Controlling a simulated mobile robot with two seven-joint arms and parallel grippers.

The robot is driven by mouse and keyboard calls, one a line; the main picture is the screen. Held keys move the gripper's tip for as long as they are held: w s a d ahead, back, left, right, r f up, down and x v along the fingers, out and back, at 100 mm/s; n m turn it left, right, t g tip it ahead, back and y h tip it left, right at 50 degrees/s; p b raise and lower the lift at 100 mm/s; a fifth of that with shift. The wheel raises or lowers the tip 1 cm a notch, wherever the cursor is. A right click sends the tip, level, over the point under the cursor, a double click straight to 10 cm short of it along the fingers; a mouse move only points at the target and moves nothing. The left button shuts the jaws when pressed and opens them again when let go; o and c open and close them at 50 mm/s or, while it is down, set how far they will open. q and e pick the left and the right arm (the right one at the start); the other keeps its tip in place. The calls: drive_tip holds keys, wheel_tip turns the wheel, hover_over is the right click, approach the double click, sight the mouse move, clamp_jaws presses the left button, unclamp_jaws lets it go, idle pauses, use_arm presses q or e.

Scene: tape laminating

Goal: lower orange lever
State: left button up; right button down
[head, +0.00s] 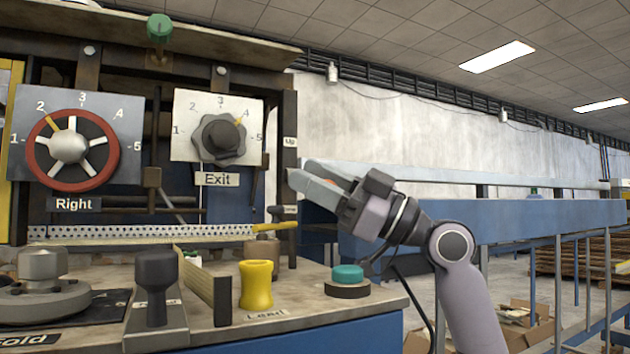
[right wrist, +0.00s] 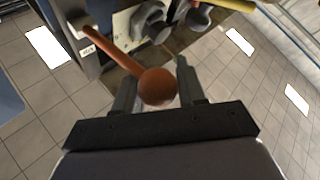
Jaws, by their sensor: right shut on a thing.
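The orange lever (right wrist: 157,86) shows in the right wrist view as a rod running up and left, with a round knob at its near end. My right gripper (head: 312,178) is at the right edge of the machine, beside the "Up" label. It is shut on the lever's knob, which sits between the two fingers in the right wrist view. In the head view only a small orange patch shows between the fingers, and the rest of the lever is hidden. My left gripper is not in view.
Left of the gripper are the "Exit" dial (head: 220,135) and the red-rimmed "Right" wheel (head: 70,150). Below are a yellow knob (head: 256,284), a teal button (head: 347,275) and a black-handled lever (head: 156,285). A blue beam (head: 500,225) and railing stand behind my right arm.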

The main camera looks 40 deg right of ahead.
drive_tip(key=shift+w+a+f+g, duration=0.2)
drive_tip(key=shift+a+f+g, duration=0.1)
drive_tip(key=shift+f, duration=0.2)
drive_tip(key=c, duration=0.9)
unclamp_jaws()
drive_tip(key=shift+o, duration=0.8)
drive_tip(key=shift+s+d, duration=0.15)
drive_tip(key=shift+s, duration=0.05)
drive_tip(key=shift+w+d+r, duration=0.1)
